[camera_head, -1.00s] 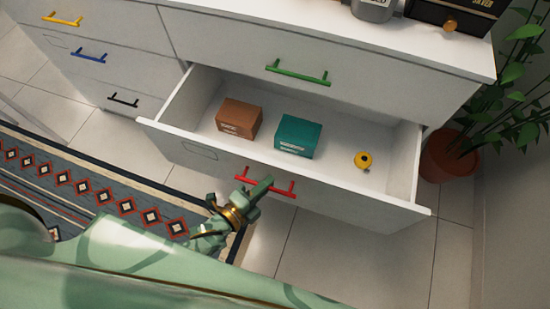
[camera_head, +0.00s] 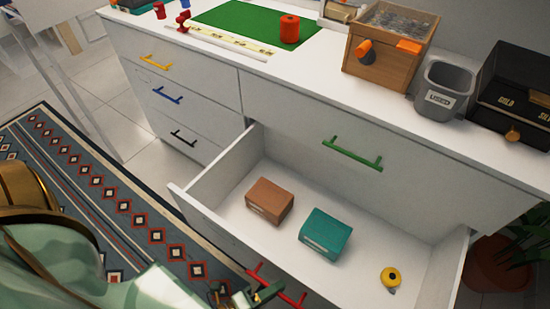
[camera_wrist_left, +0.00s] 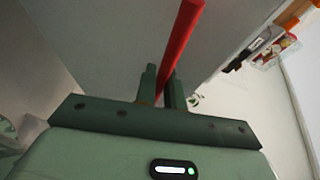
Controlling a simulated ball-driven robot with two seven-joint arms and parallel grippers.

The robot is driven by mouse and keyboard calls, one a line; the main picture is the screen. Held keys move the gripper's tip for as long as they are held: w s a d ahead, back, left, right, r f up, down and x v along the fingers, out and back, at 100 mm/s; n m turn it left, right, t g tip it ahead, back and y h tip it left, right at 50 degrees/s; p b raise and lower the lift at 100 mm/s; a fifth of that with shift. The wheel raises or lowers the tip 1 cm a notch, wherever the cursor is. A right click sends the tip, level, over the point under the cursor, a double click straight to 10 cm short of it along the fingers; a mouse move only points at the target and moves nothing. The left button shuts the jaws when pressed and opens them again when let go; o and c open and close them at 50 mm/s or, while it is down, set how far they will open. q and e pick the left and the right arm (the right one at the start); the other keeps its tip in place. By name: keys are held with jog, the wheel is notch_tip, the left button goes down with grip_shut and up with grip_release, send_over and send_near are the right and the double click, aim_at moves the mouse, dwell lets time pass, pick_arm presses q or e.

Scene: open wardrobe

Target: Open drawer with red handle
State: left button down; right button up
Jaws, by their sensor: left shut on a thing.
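The drawer (camera_head: 222,232) with the red handle (camera_head: 291,298) stands pulled out of the white dresser. Inside it lie a brown box (camera_head: 270,200), a teal box (camera_head: 325,234) and a small yellow round thing (camera_head: 390,278). My left gripper (camera_head: 262,292) is at the drawer front, at the red handle. In the left wrist view the red handle (camera_wrist_left: 181,42) runs between the two fingers of the left gripper (camera_wrist_left: 165,88), which is shut on it. My right gripper is not in view.
The dresser top holds a wooden box (camera_head: 388,62), a grey bin (camera_head: 441,92), a black box (camera_head: 520,85) and a green mat (camera_head: 250,22). Other drawers with green (camera_head: 352,154), yellow, blue and black handles are closed. A patterned rug (camera_head: 110,200) lies at left.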

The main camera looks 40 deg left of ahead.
pick_arm(q)
jog(key=c, duration=1.5)
grip_release()
jog(key=shift+s, duration=0.1)
